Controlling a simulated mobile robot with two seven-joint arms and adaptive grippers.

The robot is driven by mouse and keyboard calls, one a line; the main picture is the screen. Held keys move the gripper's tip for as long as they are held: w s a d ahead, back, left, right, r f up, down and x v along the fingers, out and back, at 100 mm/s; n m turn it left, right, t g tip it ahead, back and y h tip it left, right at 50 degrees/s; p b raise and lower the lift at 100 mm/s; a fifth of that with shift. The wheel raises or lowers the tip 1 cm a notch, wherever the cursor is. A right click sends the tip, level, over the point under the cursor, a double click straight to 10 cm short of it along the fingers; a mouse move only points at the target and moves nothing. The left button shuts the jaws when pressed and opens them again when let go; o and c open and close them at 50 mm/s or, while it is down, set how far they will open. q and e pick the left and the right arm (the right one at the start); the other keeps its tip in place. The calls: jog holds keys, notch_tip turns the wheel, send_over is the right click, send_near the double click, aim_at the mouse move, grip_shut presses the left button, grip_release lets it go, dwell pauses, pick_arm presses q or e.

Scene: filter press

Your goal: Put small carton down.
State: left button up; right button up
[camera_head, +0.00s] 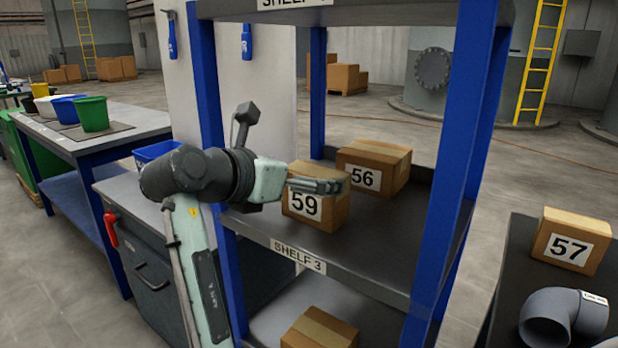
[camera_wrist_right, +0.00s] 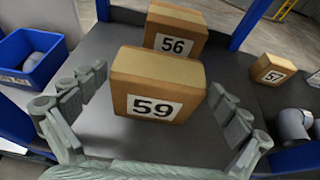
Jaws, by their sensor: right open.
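The small carton marked 59 (camera_head: 316,208) stands upright on the shelf board labelled SHELF 3 (camera_head: 370,254). It also shows in the right wrist view (camera_wrist_right: 158,88), centred between my fingers. My right gripper (camera_head: 318,186) is at the carton's near, upper side. In the wrist view my right gripper (camera_wrist_right: 160,84) is open, with one finger on each side of the carton and a visible gap on both sides. Carton 56 (camera_head: 376,166) stands just behind carton 59 on the same board. My left gripper is not in view.
Blue shelf posts (camera_head: 470,150) rise on both sides. Carton 57 (camera_head: 570,240) and a grey pipe elbow (camera_head: 562,318) are on a dark surface at right. Another carton (camera_head: 318,330) is on the lower shelf. The board is bare right of the cartons.

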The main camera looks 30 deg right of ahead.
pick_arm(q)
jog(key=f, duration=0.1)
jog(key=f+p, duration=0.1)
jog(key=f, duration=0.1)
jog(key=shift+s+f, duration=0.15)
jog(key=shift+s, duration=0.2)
pick_arm(e)
jog(key=v, duration=1)
jog(key=shift+a, duration=0.4)
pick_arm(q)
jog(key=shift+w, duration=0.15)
pick_arm(e)
jog(key=shift+s+r, duration=0.1)
jog(key=shift+s, duration=0.05)
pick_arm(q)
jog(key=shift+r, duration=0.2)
